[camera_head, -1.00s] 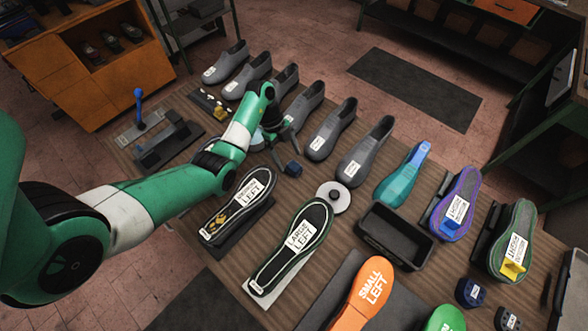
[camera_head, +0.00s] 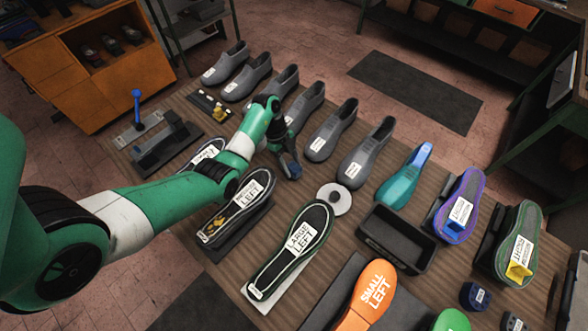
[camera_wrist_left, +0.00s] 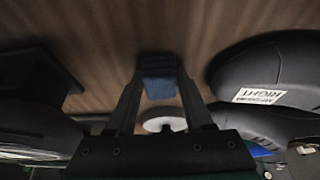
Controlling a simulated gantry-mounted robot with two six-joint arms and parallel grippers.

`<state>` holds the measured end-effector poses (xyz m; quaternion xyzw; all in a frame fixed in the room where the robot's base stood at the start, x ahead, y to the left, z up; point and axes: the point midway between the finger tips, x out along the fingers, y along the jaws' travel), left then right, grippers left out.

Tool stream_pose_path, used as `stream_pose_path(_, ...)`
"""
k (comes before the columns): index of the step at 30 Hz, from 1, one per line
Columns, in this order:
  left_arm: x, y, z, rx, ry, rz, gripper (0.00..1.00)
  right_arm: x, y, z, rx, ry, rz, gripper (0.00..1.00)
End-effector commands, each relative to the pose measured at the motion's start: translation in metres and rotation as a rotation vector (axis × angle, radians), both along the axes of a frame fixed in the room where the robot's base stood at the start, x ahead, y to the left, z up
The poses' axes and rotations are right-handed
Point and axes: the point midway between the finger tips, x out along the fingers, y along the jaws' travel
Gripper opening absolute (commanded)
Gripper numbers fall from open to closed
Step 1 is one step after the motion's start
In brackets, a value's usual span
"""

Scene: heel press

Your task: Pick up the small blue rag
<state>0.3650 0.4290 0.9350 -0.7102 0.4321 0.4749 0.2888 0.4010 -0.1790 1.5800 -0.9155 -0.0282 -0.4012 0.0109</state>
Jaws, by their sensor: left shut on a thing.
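The small blue rag (camera_wrist_left: 160,80) is a folded dark blue pad between the two fingertips of my left gripper (camera_wrist_left: 159,88) in the left wrist view. The fingers are shut on its sides. In the head view my left gripper (camera_head: 288,162) points down at the wooden table behind the sole marked large left, and the rag there is mostly hidden by the fingers. I cannot tell whether the rag still touches the table. My right gripper is not in view.
Grey shoe lasts (camera_head: 330,130) stand in a row close behind the gripper. A white disc (camera_head: 340,192), a sole marked large left (camera_head: 285,250) and a black tray (camera_head: 375,245) lie to the right and front. A blue-handled press (camera_head: 138,112) stands at the left.

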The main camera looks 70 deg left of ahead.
Motion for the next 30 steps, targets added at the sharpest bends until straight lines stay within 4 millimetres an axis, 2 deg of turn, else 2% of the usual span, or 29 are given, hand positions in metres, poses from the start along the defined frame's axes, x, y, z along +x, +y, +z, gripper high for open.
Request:
stream_pose_path(5,0.000,0.000,0.001,0.000,-0.001,0.000,0.00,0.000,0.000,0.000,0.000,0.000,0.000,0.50)
stream_pose_path(8,0.001,0.000,0.009,0.001,-0.002,0.000,0.00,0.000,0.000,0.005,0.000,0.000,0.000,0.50)
stream_pose_path(17,0.001,0.001,0.077,0.003,-0.004,0.000,0.00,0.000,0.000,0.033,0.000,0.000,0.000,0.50)
stream_pose_path(20,0.000,0.000,0.096,0.000,0.000,0.000,0.00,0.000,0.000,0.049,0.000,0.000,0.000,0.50)
stream_pose_path(24,0.000,0.000,0.102,-0.001,0.000,0.000,0.00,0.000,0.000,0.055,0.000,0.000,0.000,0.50)
stream_pose_path(30,0.000,0.000,0.100,-0.001,0.000,0.000,0.00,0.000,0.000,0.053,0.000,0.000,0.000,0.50)
